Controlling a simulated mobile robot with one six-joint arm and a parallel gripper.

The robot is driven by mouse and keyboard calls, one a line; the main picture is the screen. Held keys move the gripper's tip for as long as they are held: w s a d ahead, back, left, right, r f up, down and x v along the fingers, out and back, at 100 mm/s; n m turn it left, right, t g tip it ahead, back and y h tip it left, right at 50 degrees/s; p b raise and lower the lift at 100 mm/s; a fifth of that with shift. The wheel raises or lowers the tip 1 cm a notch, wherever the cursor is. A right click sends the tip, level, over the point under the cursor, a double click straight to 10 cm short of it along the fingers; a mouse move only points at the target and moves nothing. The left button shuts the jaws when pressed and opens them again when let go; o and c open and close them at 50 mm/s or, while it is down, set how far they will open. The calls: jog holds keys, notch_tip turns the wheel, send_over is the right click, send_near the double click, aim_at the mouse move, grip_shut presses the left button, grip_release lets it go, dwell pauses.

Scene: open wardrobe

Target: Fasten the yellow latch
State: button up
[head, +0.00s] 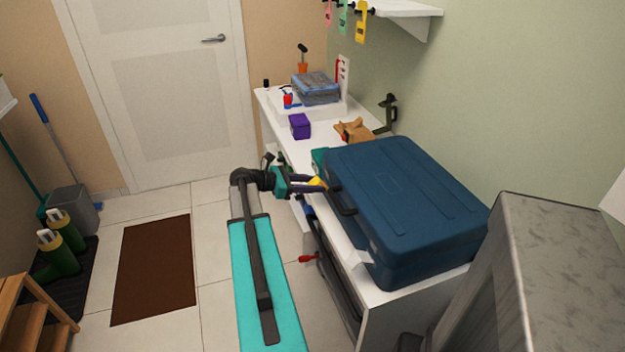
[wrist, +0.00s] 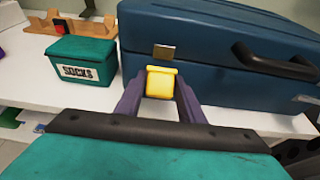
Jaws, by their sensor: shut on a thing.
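A large blue suitcase (head: 400,195) lies closed on the white worktop, with its front toward my arm. The yellow latch (wrist: 161,83) is at the left part of the suitcase front in the wrist view, just below a small brass plate (wrist: 164,52) on the lid. My gripper (wrist: 160,95) has its purple fingers on both sides of the yellow latch and is shut on it. The latch appears apart from the plate. In the head view, my gripper (head: 310,184) is at the suitcase's front left corner, and the latch (head: 317,182) shows as a small yellow patch.
A green box marked SOCKS (wrist: 82,61) stands close to the left of my gripper. A black handle (wrist: 275,62) and a grey latch (wrist: 308,98) are farther right on the suitcase. A wooden item (head: 354,131) and a purple box (head: 299,126) stand farther back.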

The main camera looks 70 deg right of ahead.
aim_at(327, 186)
jog(key=shift+s+d+r+t+y+p, duration=0.25)
jog(key=shift+r+t+y+p, duration=0.45)
jog(key=shift+p, duration=1.3)
jog(key=shift+s+d+r+t+y+p, duration=0.1)
jog(key=shift+s+r+t+y+p, duration=0.2)
jog(key=shift+t+y+p, duration=1.15)
jog(key=p, duration=0.4)
jog(key=shift+s+d+r+t, duration=0.2)
jog(key=shift+r+t, duration=0.05)
jog(key=shift+s+t+p, duration=0.1)
jog(key=shift+t+p, duration=0.2)
jog(key=shift+p, duration=0.1)
jog(key=shift+d+f+y, duration=0.1)
jog(key=shift+y, duration=0.15)
jog(key=o, duration=0.9)
